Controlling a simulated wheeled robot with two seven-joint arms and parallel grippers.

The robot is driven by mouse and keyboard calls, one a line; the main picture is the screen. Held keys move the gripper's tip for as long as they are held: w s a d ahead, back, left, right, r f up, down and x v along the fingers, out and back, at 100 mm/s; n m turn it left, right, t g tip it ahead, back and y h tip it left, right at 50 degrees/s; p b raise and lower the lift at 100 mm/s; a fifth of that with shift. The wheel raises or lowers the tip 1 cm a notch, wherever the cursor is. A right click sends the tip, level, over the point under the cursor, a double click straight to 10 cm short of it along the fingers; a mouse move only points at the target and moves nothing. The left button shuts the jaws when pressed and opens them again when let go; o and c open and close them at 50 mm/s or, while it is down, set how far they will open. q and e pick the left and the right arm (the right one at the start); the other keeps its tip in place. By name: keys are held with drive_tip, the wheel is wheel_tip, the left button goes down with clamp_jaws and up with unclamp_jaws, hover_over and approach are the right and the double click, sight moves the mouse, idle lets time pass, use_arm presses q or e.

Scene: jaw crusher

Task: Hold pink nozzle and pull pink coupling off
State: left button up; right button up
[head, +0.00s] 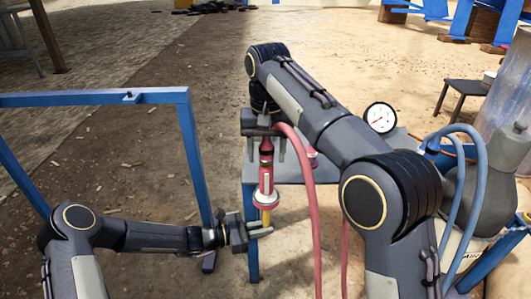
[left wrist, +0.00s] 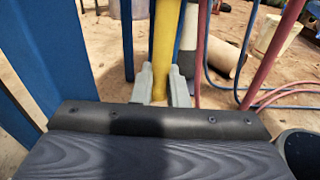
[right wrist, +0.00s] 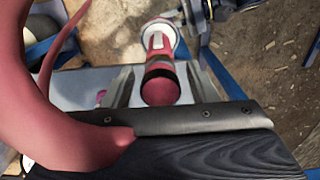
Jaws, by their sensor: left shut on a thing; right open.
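The pink nozzle (head: 265,188) hangs upright in the middle of the head view, with a white collar and a yellow lower tube. My left gripper (head: 268,229) is shut on that yellow tube (left wrist: 165,45), which stands between its fingers in the left wrist view. The pink coupling (head: 266,147) sits on top of the nozzle, in line with it. My right gripper (head: 265,156) is above, pointing down, its open fingers on either side of the coupling. In the right wrist view the coupling's round pink end (right wrist: 160,88) shows between the fingers, with gaps beside it.
A pink hose (head: 303,160) arches from the coupling's top and hangs down to the right. A small table (head: 290,172) stands just behind. A blue frame (head: 95,98) stands at left. A gauge (head: 380,117), a grey tank (head: 487,195) and blue hoses (head: 482,165) crowd the right.

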drive_tip(key=shift+w, duration=0.1)
idle(0.3)
drive_tip(key=shift+f, duration=0.75)
drive_tip(key=shift+c, duration=0.2)
idle(0.4)
clamp_jaws()
drive_tip(key=shift+o, duration=2.4)
unclamp_jaws()
